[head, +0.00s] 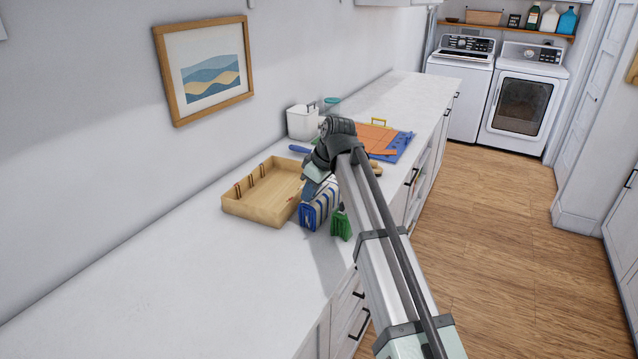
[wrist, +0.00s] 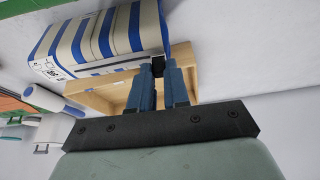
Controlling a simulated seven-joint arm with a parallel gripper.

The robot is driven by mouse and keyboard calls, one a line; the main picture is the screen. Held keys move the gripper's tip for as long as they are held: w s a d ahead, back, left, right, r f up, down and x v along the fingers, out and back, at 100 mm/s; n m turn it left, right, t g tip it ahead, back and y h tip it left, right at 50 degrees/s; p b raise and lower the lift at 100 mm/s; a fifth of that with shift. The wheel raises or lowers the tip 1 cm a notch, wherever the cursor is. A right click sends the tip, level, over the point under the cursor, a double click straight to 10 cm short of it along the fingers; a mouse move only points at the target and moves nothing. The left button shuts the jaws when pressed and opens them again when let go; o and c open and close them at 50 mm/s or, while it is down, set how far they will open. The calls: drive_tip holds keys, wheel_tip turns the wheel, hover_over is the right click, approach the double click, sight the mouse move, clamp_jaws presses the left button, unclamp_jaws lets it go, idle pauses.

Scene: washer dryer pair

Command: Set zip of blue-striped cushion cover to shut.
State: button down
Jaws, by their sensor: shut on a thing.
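The blue-striped cushion cover (head: 319,211) lies on the white counter, partly hidden behind my arm. In the wrist view its white and blue striped side (wrist: 108,38) fills the upper left, with a printed label near its left end. A dark line, seemingly the zip (wrist: 100,70), runs along its lower edge. My gripper (wrist: 157,72) is at the right end of that line, its blue fingers close together on a small dark piece, seemingly the zip pull (wrist: 158,66). In the head view my gripper (head: 309,188) is at the cover's upper left side. How far the zip is open cannot be told.
A wooden tray (head: 246,208) with upright pegs stands close left of the cover. A green brush-like item (head: 341,225) is at its right, near the counter's front edge. A white bin (head: 302,122) and a blue board (head: 402,146) are beyond. The near counter is clear.

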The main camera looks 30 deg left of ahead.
drive_tip(key=c, duration=1.1)
unclamp_jaws()
drive_tip(key=v, duration=1.3)
drive_tip(key=shift+d+r, duration=0.15)
drive_tip(key=shift+r, duration=0.15)
